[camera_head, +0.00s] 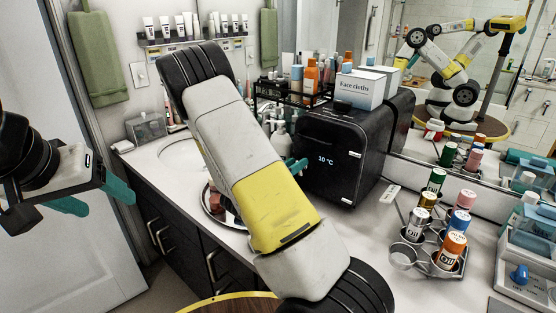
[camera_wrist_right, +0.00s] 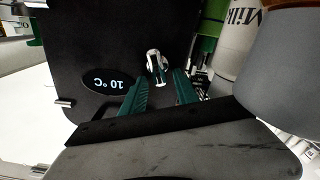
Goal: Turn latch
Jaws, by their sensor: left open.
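The black mini fridge (camera_head: 335,178) stands on the counter, its door showing a "10 °C" display. Its small silvery latch (camera_wrist_right: 157,62) is in the right wrist view, near the door edge opposite the hinges; the head view does not show it clearly. My right gripper (camera_wrist_right: 158,78) has its teal fingers apart, tips close to the latch on either side; contact cannot be told. In the head view only a teal part of it (camera_head: 297,165) shows beside the door, the rest hidden behind my arm. My left gripper (camera_head: 105,197) is open and empty, left of the counter.
A face cloths box (camera_head: 366,88) sits on the fridge, with a bottle rack (camera_head: 285,94) beside it. A metal holder with cans (camera_head: 433,262) stands at the right front. A round mirror or tray (camera_head: 214,207) lies behind my right arm. A milk container (camera_wrist_right: 236,35) is near my right wrist.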

